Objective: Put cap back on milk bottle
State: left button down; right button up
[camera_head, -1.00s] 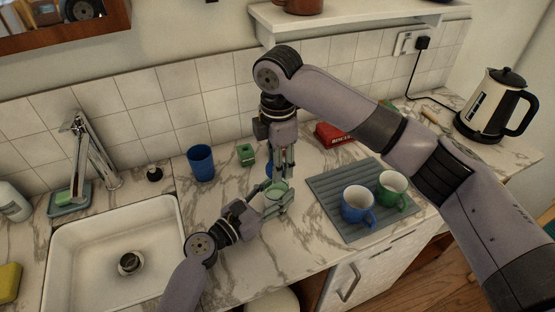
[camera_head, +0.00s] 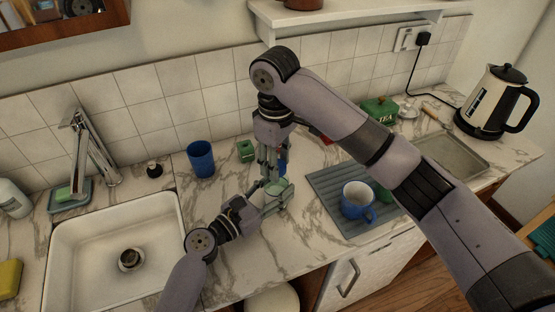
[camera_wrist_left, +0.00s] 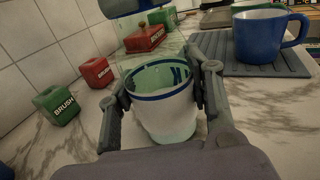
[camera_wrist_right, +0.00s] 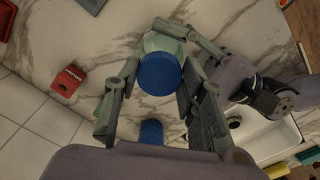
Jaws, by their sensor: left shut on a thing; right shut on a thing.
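The milk bottle, clear with a white lower part and a blue band, stands upright in the left wrist view (camera_wrist_left: 165,105), its mouth uncovered. My left gripper (camera_wrist_left: 162,90) is shut around its sides; in the head view the left gripper (camera_head: 272,203) is at the middle of the counter. My right gripper (camera_wrist_right: 155,85) is shut on the blue cap (camera_wrist_right: 158,73). In the right wrist view the cap overlaps the bottle (camera_wrist_right: 163,42). In the left wrist view the cap (camera_wrist_left: 115,6) is above the bottle, apart from it and left of its mouth.
A grey drying mat (camera_head: 325,189) with a blue mug (camera_head: 357,202) lies to the right. A blue cup (camera_head: 201,160) and a small green box (camera_head: 245,151) stand behind. The sink (camera_head: 75,235) is at left. The kettle (camera_head: 492,104) is far right.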

jog(key=m, duration=1)
jog(key=shift+a, duration=0.15)
jog(key=m, duration=1)
jog(key=shift+a, duration=0.1)
jog(key=m, duration=0.6)
jog(key=shift+w, duration=0.1)
jog(key=m, duration=0.7)
jog(key=shift+w+m, duration=0.1)
jog(key=shift+m, duration=0.3)
jog(key=o, duration=0.7)
jog(key=shift+c, duration=0.2)
